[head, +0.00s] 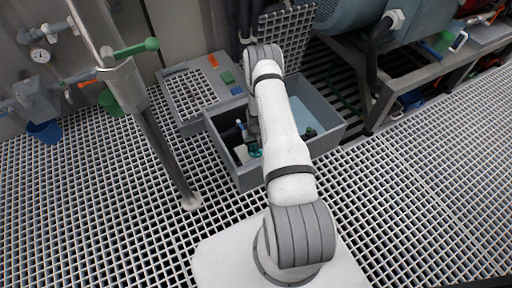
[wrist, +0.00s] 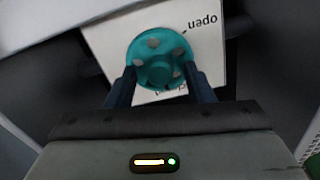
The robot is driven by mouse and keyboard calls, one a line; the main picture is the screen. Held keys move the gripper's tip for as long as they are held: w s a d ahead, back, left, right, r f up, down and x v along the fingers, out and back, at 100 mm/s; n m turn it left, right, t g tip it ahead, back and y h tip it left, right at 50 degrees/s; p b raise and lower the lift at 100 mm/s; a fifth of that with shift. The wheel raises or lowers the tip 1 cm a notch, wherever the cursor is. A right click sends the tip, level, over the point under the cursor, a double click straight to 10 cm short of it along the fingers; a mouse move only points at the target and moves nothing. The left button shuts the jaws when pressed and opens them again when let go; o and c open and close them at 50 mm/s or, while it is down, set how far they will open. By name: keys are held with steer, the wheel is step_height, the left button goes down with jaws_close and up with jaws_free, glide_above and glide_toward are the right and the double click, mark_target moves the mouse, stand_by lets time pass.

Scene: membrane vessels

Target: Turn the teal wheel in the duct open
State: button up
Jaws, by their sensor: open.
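The teal wheel (wrist: 160,58) is in the middle of the wrist view, a round handwheel with several holes, in front of a white plate (wrist: 208,52) marked "open". My gripper (wrist: 162,82) is open, with one dark finger on each side of the wheel's near part. I cannot tell whether the fingers touch the rim. In the head view a small bit of teal (head: 256,151) shows inside the grey duct (head: 252,180), beside my arm. My arm hides much of the duct's inside in that view.
A grey grated panel (head: 190,97) lies beside the duct. A post (head: 165,150) with a green-handled valve (head: 137,48) stands to the left. A bench (head: 440,65) and blue machine (head: 340,12) are at the upper right. Grating floor (head: 420,200) is clear at right.

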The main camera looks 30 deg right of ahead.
steer(key=shift+f, duration=0.2)
steer(key=shift+c, duration=0.3)
steer(key=c, duration=0.9)
steer(key=shift+c, duration=0.2)
